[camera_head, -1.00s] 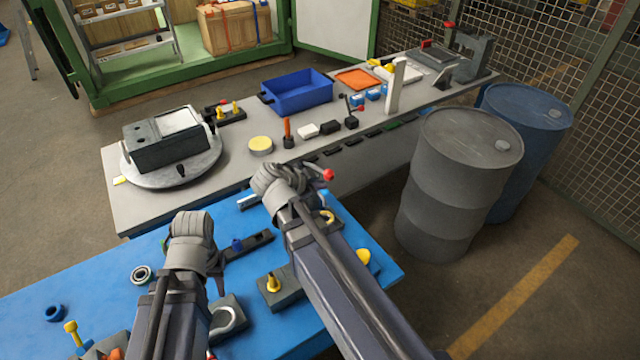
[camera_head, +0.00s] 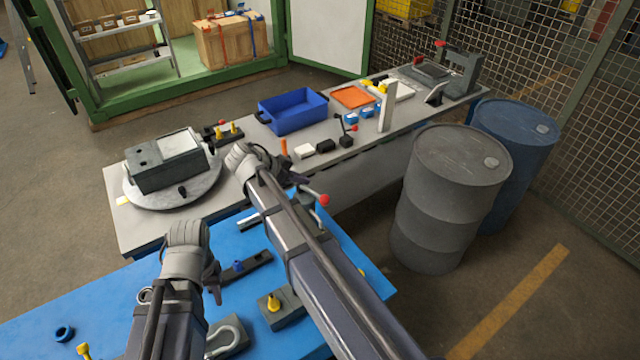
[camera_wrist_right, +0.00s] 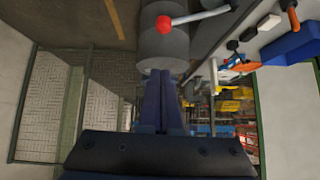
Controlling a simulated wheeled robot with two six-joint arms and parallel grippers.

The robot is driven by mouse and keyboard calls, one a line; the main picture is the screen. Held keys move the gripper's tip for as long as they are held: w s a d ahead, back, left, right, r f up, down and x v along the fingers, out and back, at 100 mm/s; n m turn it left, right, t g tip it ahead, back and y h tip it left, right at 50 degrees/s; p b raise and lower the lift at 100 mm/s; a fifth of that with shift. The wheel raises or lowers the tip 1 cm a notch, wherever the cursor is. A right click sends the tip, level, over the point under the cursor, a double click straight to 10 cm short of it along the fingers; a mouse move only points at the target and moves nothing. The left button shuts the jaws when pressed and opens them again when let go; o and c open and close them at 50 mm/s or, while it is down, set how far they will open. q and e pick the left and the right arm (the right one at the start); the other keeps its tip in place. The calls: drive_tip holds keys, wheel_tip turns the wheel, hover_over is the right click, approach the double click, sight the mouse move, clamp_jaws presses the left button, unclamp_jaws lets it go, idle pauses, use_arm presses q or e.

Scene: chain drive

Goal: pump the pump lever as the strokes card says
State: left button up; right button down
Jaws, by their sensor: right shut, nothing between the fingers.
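A lever with a red ball (camera_head: 323,199) and a grey rod stands at the far edge of the blue table, right of my right forearm; its base is largely hidden. It also shows at the top of the right wrist view as a silver rod with a red ball (camera_wrist_right: 164,24). My right gripper (camera_head: 287,178) is beyond the lever to the left, apart from it; in the wrist view its fingers (camera_wrist_right: 161,76) are together and empty. My left gripper (camera_head: 214,284) hangs low over the blue table, its jaw gap unclear. I cannot make out a readable strokes card.
The grey bench carries a turntable (camera_head: 183,193) with a dark box, a blue bin (camera_head: 292,112), an orange tray (camera_head: 354,97) and a small black lever stand (camera_head: 346,141). A grey drum (camera_head: 455,200) and a blue drum (camera_head: 520,150) stand right of it. A yellow-knobbed block (camera_head: 283,310) sits between my arms.

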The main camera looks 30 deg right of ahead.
use_arm(q)
drive_tip(key=shift+r, duration=0.4)
use_arm(e)
drive_tip(key=shift+w+a+r, duration=0.1)
drive_tip(key=shift+w+r, duration=0.25)
